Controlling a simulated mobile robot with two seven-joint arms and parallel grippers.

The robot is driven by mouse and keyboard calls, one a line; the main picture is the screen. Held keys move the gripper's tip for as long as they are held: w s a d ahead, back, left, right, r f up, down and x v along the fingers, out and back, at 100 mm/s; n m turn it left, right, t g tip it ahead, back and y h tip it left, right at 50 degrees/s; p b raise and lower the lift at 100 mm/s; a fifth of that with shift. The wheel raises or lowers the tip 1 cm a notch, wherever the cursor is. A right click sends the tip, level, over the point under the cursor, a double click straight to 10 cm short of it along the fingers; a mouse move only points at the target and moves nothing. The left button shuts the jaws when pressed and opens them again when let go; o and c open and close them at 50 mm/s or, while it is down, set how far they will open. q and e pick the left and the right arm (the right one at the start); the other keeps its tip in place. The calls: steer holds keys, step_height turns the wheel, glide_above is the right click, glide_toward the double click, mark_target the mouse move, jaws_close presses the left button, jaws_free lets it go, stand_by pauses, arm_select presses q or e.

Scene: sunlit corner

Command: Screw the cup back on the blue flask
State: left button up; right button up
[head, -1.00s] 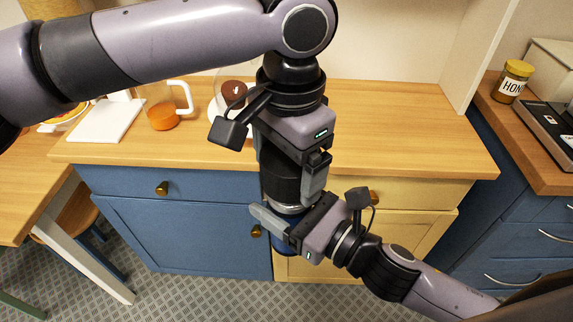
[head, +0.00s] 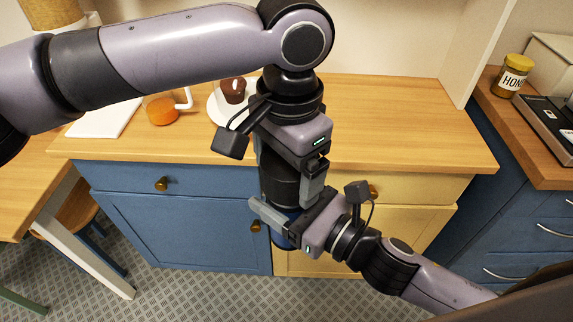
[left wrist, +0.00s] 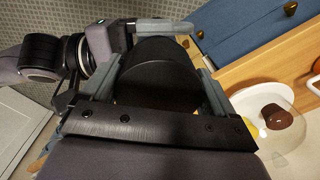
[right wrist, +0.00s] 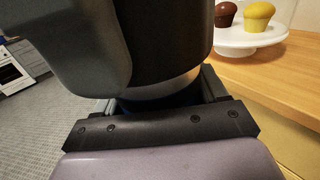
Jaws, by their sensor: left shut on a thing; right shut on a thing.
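The black cup (head: 279,184) is upright, mouth down, between the fingers of my left gripper (head: 285,190), which is shut on it from above. It also shows in the left wrist view (left wrist: 155,72) and the right wrist view (right wrist: 165,40). The blue flask (head: 282,241) is directly below the cup, in line with it, mostly hidden by my right gripper (head: 279,222), which is shut around it. In the right wrist view a silver band (right wrist: 165,89) shows just under the cup's edge. Whether the thread has caught cannot be told.
Both grippers are in front of the wooden counter (head: 400,120) and its blue and yellow cabinets. On it are a jug of orange drink (head: 163,110), a white board (head: 103,118) and a white stand with muffins (right wrist: 240,42). A honey jar (head: 512,76) stands at right.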

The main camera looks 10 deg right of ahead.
arm_select(q)
steer(key=shift+f, duration=0.5)
